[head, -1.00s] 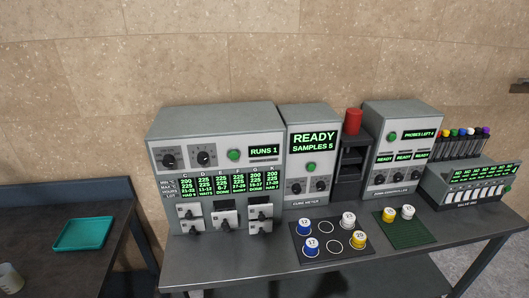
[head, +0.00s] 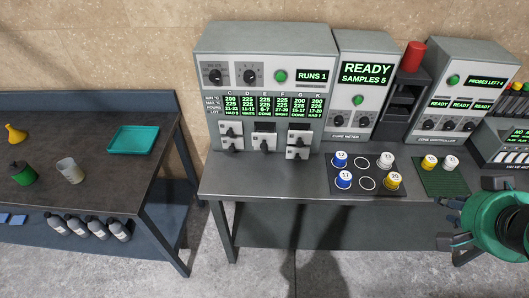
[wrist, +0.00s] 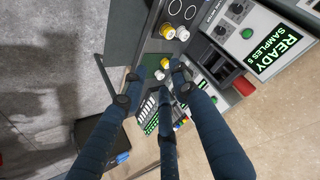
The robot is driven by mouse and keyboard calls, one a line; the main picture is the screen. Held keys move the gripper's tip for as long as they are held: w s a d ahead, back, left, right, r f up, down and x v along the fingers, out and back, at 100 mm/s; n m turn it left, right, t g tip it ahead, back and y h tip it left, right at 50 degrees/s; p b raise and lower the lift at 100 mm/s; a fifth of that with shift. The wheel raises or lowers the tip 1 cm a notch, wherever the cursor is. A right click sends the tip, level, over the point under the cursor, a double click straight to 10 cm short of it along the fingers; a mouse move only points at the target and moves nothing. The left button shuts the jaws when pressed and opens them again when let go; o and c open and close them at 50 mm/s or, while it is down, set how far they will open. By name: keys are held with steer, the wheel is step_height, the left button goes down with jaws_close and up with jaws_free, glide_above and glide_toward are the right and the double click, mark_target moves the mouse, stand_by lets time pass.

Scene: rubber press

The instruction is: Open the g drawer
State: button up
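The grey press unit (head: 266,75) stands on the bench at the centre of the head view. Below are several small drawer fronts with dark handles: two stacked at the left (head: 231,137), one in the middle (head: 264,141), two stacked at the right (head: 298,146). All look closed. Their own letters are too small to read, so I cannot tell which is G. My gripper (head: 452,223) is at the lower right, far from the drawers. Its dark fingers are spread and empty, also in the wrist view (wrist: 150,88).
A mat (head: 367,168) with white, blue and yellow capped pots lies right of the press. A green mat (head: 446,180) with two pots is nearer my gripper. The cure meter (head: 362,90) adjoins the press. A side table (head: 90,180) stands left. The bench front (head: 260,185) is clear.

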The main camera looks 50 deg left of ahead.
steer(key=w+a+f+n+y, duration=0.1)
steer(key=w+a+f, duration=0.1)
steer(key=a, duration=0.7)
steer(key=w+a+f+n+y, duration=0.1)
steer(key=w+a+f, duration=0.1)
steer(key=a, duration=0.6)
steer(key=n+t+y, duration=0.2)
steer(key=n+y, duration=0.2)
glide_toward(264, 151)
steer(key=v, duration=0.5)
steer(key=shift+s+d+r, duration=0.1)
steer(key=b+x, duration=0.2)
steer(key=x, duration=1.1)
steer(key=shift+w+a, duration=0.2)
steer(key=shift+w, duration=0.1)
steer(key=shift+c, duration=0.5)
